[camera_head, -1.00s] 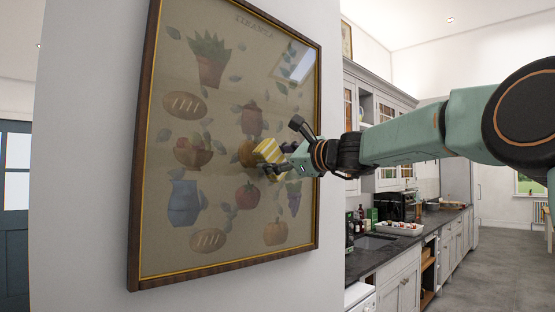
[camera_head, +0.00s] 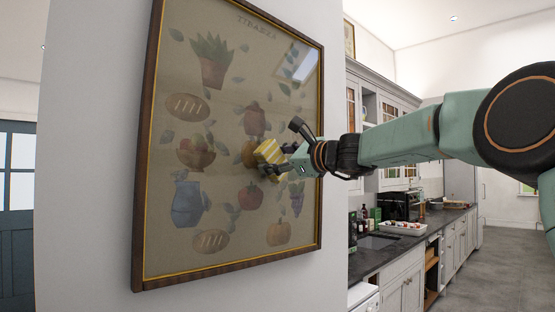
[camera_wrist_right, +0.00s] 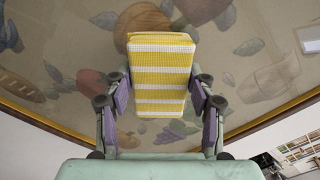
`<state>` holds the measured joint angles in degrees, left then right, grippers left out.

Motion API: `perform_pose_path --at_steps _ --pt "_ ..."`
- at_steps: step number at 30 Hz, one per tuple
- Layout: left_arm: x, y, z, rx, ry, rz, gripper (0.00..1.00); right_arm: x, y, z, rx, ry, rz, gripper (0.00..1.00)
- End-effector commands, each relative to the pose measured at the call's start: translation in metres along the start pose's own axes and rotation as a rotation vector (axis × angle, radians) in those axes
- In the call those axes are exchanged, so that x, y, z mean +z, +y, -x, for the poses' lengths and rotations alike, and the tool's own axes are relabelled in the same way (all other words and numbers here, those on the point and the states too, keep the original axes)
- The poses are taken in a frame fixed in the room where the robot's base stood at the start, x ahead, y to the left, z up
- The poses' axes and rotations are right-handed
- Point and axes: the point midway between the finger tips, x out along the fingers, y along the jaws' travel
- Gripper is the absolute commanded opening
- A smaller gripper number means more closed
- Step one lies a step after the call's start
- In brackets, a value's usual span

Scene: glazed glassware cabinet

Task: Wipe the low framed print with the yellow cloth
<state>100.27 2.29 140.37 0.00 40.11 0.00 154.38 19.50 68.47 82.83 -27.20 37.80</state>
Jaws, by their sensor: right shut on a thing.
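The framed print (camera_head: 230,215) hangs on a white wall in the head view. It has a dark wooden frame with a gold inner edge and shows fruit, bread, a jug and a potted plant. My right gripper (camera_head: 283,160) is at the middle right of the print, shut on the yellow-and-white striped cloth (camera_head: 268,151). In the right wrist view the folded cloth (camera_wrist_right: 160,75) sits between the two fingers, in front of the print (camera_wrist_right: 60,75). The cloth appears at or very near the print's surface; exact contact is hidden. My left gripper is not in view.
A kitchen counter (camera_head: 385,258) with a sink, bottles and a white tray (camera_head: 402,228) runs along the right, below wall cabinets (camera_head: 385,105). A dark blue glazed door (camera_head: 15,235) is at the far left. The grey floor (camera_head: 490,270) at right is clear.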

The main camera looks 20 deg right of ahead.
Motion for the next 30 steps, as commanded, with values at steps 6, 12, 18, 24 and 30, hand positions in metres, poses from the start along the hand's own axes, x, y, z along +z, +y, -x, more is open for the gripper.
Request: perform_pose_path --at_steps 6,12,18,24,30 --pt "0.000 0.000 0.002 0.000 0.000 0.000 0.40 0.000 0.000 -0.004 0.001 0.000 0.000 0.30" --pt "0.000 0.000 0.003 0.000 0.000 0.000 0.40 0.001 0.000 -0.007 0.000 -0.001 0.000 0.30" --pt "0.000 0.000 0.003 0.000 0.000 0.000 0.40 0.000 0.000 -0.009 0.000 -0.001 -0.001 0.30" --pt "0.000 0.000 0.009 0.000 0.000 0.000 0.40 -0.005 -0.006 -0.009 0.000 0.001 -0.001 0.30" --pt "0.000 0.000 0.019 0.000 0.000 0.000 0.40 -0.015 -0.018 -0.009 0.000 0.000 -0.001 0.30"
